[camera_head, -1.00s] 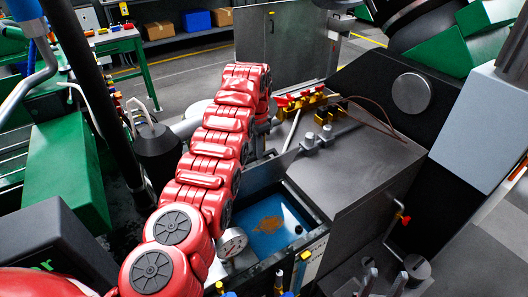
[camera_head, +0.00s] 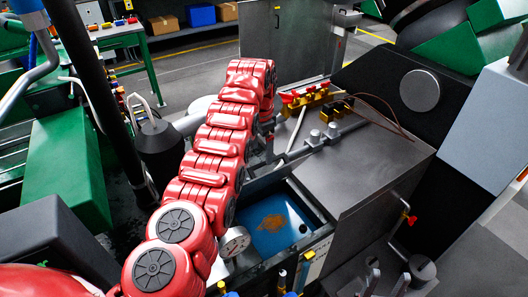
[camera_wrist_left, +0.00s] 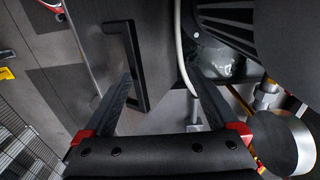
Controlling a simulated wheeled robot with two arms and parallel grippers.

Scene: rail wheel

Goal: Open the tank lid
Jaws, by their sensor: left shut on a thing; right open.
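My red left arm reaches from the lower left of the head view up to the middle, and it hides its own gripper there. In the head view a box-shaped tank with a blue, brown-stained inside (camera_head: 275,222) stands uncovered beside my arm. I cannot tell which panel is the lid. My right gripper is out of view.
A grey metal top (camera_head: 365,165) lies right of the blue opening. Red and yellow fittings (camera_head: 305,97) stand behind it. A grey upright panel (camera_head: 310,40) rises at the back. A pressure gauge (camera_head: 234,240) and a black post (camera_head: 100,90) are close to my arm.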

